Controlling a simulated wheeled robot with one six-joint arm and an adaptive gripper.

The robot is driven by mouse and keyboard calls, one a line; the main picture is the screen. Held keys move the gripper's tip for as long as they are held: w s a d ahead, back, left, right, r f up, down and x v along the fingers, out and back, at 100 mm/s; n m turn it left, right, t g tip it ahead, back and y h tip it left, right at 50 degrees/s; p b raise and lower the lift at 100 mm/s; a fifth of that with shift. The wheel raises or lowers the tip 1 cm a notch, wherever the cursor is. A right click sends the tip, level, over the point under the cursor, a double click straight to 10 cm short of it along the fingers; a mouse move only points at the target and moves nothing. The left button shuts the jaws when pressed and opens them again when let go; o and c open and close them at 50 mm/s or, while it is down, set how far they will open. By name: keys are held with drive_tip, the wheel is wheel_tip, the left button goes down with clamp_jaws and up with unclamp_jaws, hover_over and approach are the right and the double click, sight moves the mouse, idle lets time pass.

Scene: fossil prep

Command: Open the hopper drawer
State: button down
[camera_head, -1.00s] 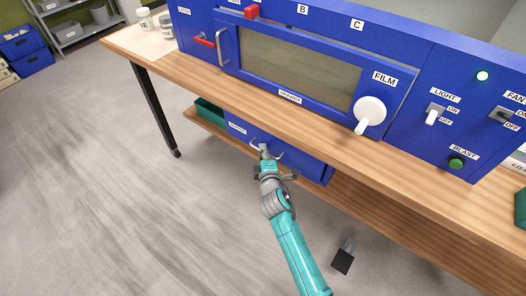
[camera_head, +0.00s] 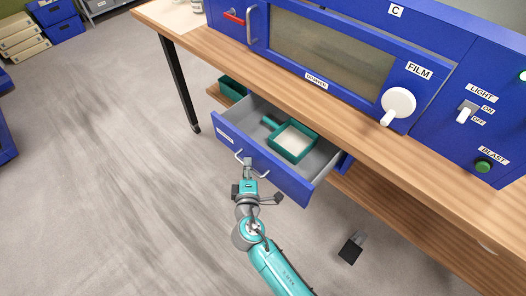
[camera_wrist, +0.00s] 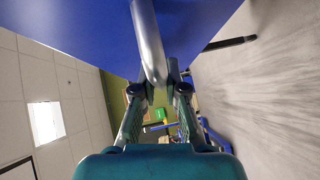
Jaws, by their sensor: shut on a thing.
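The hopper drawer (camera_head: 262,163) is blue-fronted with a grey inside and stands pulled out below the workbench, open toward me. Its metal bar handle (camera_head: 264,171) is on the front face. My gripper (camera_head: 248,163) is at the left part of the handle, shut on it. In the wrist view the handle (camera_wrist: 149,45) runs down between my two fingers (camera_wrist: 158,92), with the blue drawer front (camera_wrist: 85,30) behind it. Inside the drawer lies a green scoop-like tray (camera_head: 292,141) with pale material in it.
The wooden bench top (camera_head: 330,103) carries the blue cabinet with a window, a white FILM knob (camera_head: 398,102) and switches. A green bin (camera_head: 232,88) sits on the lower shelf, left of the drawer. A black pedal-like object (camera_head: 350,250) lies on the floor at right. The floor at left is clear.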

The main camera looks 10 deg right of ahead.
drive_tip(key=s+a, duration=0.4)
drive_tip(key=a, duration=0.2)
drive_tip(key=shift+s+a, duration=0.15)
drive_tip(key=shift+s, duration=0.15)
drive_tip(key=c, duration=1.2)
unclamp_jaws()
drive_tip(key=s+a+r, duration=0.1)
drive_tip(key=s, duration=1)
drive_tip(key=shift+s+a+r, duration=0.3)
drive_tip(key=shift+s+a, duration=0.05)
